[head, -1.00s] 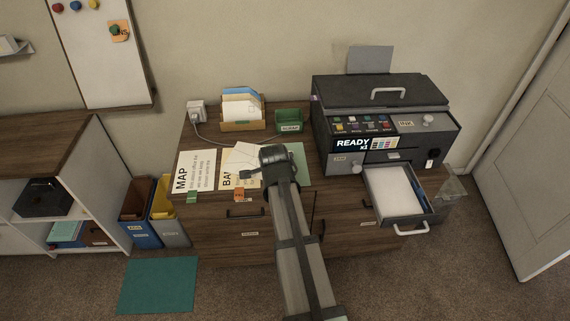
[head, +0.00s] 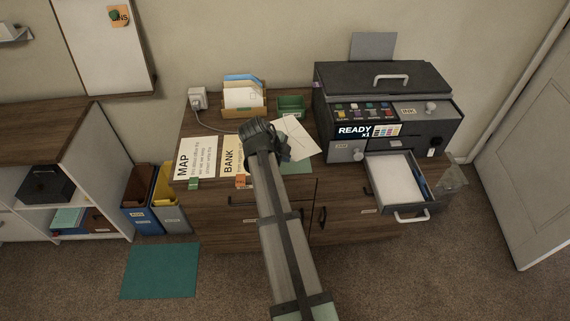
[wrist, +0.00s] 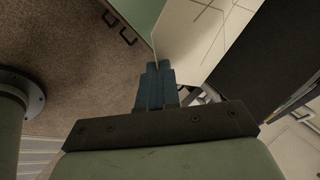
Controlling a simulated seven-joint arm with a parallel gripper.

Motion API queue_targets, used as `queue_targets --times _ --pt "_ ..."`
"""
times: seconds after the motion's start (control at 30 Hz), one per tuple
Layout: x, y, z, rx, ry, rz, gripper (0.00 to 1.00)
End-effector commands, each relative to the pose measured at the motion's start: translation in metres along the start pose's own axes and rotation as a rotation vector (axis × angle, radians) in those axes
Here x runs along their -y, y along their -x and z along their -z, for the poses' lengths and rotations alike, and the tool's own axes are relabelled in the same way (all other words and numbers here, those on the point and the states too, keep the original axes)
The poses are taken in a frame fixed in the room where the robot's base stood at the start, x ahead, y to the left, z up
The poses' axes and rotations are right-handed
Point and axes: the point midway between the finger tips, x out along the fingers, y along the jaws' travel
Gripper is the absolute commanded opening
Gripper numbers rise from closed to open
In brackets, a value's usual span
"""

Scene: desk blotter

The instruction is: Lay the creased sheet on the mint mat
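The creased sheet (head: 298,138) is cream with thin fold lines, tilted, just right of my gripper in the head view. It also shows in the wrist view (wrist: 200,38), reaching up from the fingertips. My gripper (wrist: 157,70) is shut on its near edge; in the head view the gripper (head: 285,152) is partly hidden by my own arm. The mint mat (head: 297,168) lies at the front of the desk top, its near strip bare, the sheet overlapping its back part in view. It also shows in the wrist view (wrist: 140,12). I cannot tell whether the sheet touches the mat.
MAP (head: 196,158) and BANK (head: 231,157) sheets lie left of my gripper. A green tray (head: 291,105) and an envelope holder (head: 243,108) stand behind. The printer (head: 380,110) stands close on the right, its paper drawer (head: 402,185) open.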

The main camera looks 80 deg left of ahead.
Motion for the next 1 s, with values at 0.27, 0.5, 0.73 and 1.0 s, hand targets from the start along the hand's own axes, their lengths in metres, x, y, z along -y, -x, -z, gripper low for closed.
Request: queue_targets --times 0.27,0.5,0.73,1.0 --pt "-0.021 -0.037 -0.009 0.001 0.003 -0.001 0.0" --pt "-0.029 -0.051 -0.012 0.001 0.002 -0.001 0.0" --pt "-0.041 -0.074 -0.018 0.0 0.003 0.0 0.0" --pt "-0.042 -0.076 -0.018 0.002 0.002 0.001 0.0"
